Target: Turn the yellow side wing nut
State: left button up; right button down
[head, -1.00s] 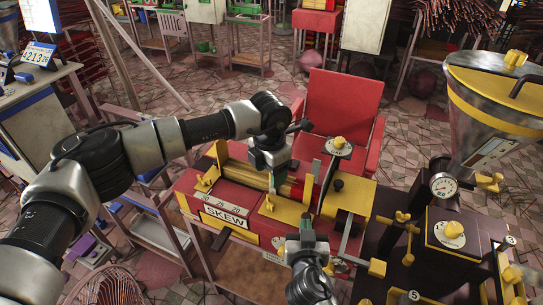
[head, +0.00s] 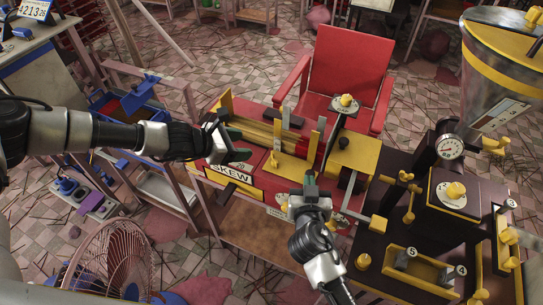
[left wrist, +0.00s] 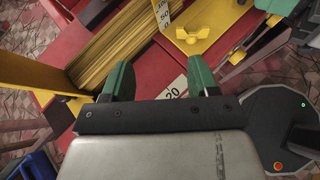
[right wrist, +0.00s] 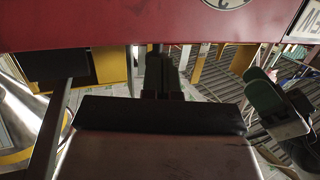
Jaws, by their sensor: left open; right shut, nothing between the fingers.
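Several yellow wing nuts are in view; I cannot tell which is the side one. One yellow wing nut (head: 274,160) is on the yellow plate of the red extruder, and it also shows in the left wrist view (left wrist: 193,36). Another yellow knob (head: 346,100) sits on a pale disc at the extruder's right. My left gripper (head: 232,136) is open and empty above the extruder's left end, left of the plate's nut; its fingers also show in the left wrist view (left wrist: 160,76). My right gripper (head: 310,184) is shut and empty before the extruder's front; it also shows in the right wrist view (right wrist: 161,65).
A red chair (head: 345,65) stands behind the extruder. A dark machine with a gauge (head: 450,148) and large hopper (head: 503,65) is on the right. A wire fan (head: 108,262) is at lower left. Yellow sticks (left wrist: 125,35) lie in the extruder's trough.

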aim_at(274, 157)
pick_arm(q)
jog(key=s+a+g+h, duration=0.1)
jog(key=s+a+h, duration=0.1)
jog(key=s, duration=0.2)
jog(key=shift+m, duration=0.4)
jog(key=x, duration=1.2)
jog(key=shift+s+d+r, duration=0.2)
jog(key=shift+d+r, duration=0.05)
jog(key=shift+r, duration=0.2)
jog(key=shift+h, duration=0.3)
jog(key=c, duration=0.6)
jog(key=shift+c, duration=0.2)
